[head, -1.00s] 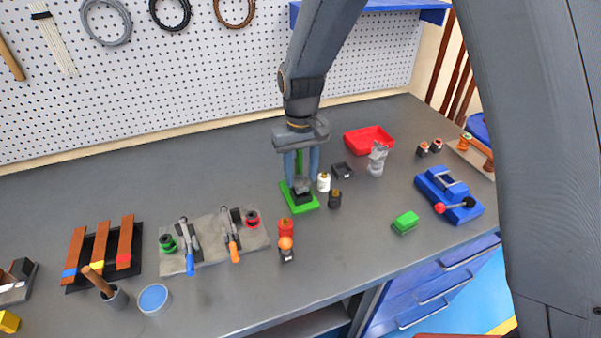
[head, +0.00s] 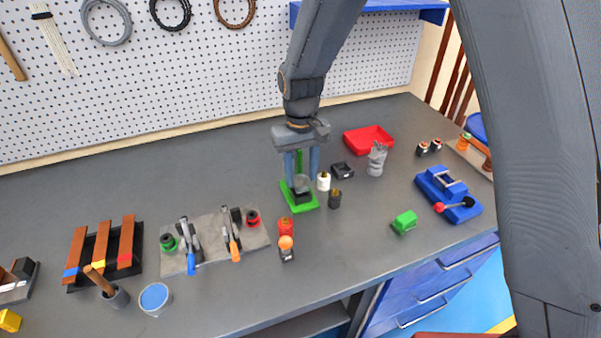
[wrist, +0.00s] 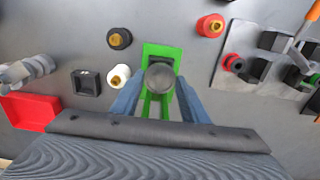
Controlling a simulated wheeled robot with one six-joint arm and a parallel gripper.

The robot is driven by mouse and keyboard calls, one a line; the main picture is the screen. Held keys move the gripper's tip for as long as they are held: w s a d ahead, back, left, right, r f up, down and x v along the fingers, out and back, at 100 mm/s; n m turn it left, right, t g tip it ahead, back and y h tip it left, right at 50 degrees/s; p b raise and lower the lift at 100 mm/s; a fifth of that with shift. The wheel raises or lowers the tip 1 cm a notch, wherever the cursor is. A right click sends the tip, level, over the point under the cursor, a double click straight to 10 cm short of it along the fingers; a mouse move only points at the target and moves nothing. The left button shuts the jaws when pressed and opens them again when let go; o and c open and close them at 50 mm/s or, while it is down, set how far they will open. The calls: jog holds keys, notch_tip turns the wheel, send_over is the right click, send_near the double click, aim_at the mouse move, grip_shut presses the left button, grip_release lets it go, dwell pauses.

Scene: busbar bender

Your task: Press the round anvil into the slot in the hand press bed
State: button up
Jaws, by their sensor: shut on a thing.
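The green hand press (head: 311,208) stands on the bench in the middle of the head view, with a dark bed block (head: 301,196) on its base. My gripper (head: 302,177) reaches down over it with two blue fingers. In the wrist view my gripper (wrist: 160,82) is shut on the round grey anvil (wrist: 160,77), which shows end-on between the fingertips. The anvil (head: 302,183) is upright at the bed. The slot is hidden beneath it, and I cannot tell how deep it sits.
A white capped bottle (head: 323,182) and a dark one (head: 334,199) stand close on the right. A black tray (head: 342,171) and a red bin (head: 369,139) lie behind. A red piece (head: 286,227) is in front.

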jog(key=shift+f, duration=0.7)
dwell(0.6)
jog(key=shift+r+p, duration=0.3)
jog(key=shift+r, duration=0.05)
jog(key=shift+p, duration=0.4)
dwell(1.7)
jog(key=shift+f, duration=0.35)
jog(key=shift+r, duration=0.35)
dwell(0.7)
jog(key=shift+p, duration=0.6)
dwell(1.0)
jog(key=shift+d+f, duration=0.1)
jog(key=shift+f, duration=0.3)
jog(key=shift+r, duration=0.15)
dwell(0.4)
jog(key=shift+r, duration=0.25)
